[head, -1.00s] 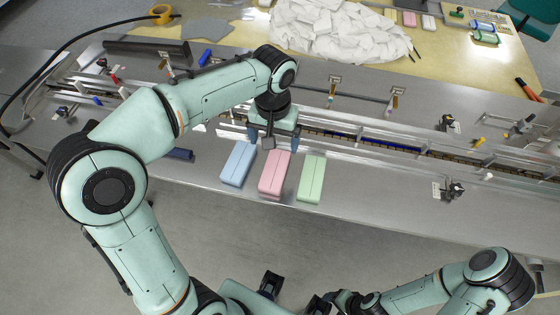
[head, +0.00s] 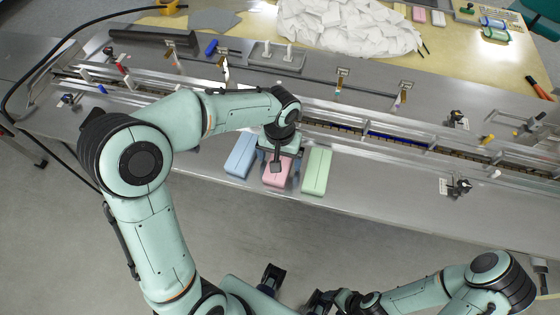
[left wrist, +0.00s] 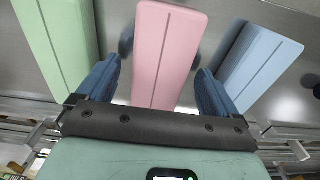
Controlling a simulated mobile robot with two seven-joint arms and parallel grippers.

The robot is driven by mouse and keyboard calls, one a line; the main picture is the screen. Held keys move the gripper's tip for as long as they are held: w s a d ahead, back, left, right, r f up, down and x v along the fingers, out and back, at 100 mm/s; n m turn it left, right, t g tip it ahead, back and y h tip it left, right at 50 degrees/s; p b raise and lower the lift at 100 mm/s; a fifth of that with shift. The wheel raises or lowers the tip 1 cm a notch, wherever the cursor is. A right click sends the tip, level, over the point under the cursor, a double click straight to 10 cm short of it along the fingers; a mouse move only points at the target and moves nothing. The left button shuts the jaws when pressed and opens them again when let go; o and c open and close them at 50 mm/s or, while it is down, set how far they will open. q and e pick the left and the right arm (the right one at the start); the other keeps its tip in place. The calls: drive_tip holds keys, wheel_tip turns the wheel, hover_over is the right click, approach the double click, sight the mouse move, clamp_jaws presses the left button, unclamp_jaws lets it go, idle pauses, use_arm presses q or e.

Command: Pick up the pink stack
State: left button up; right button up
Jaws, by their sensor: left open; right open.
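The pink stack (head: 277,179) lies on the metal surface between a blue stack (head: 241,156) and a green stack (head: 316,172). My left gripper (head: 279,157) is over it and hides its far part in the head view. In the left wrist view, the pink stack (left wrist: 165,50) runs between the two blue fingers of the open left gripper (left wrist: 157,84), with a gap on each side. The green stack (left wrist: 58,40) and the blue stack (left wrist: 262,65) lie outside the fingers. My right gripper (head: 296,289) is open and empty, low in the head view, away from the stacks.
A conveyor channel with rails (head: 400,140) runs behind the stacks. A pile of white packets (head: 350,25) lies on the wooden table at the back.

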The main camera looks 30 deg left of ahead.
use_arm(q)
drive_tip(key=c, duration=1.1)
wheel_tip(320, 180, up, 20)
drive_tip(key=p, duration=0.3)
use_arm(e)
drive_tip(key=r, duration=0.1)
drive_tip(key=w+r, duration=0.1)
drive_tip(key=r, duration=0.1)
drive_tip(key=shift+w+r, duration=0.35)
drive_tip(key=shift+w, duration=0.05)
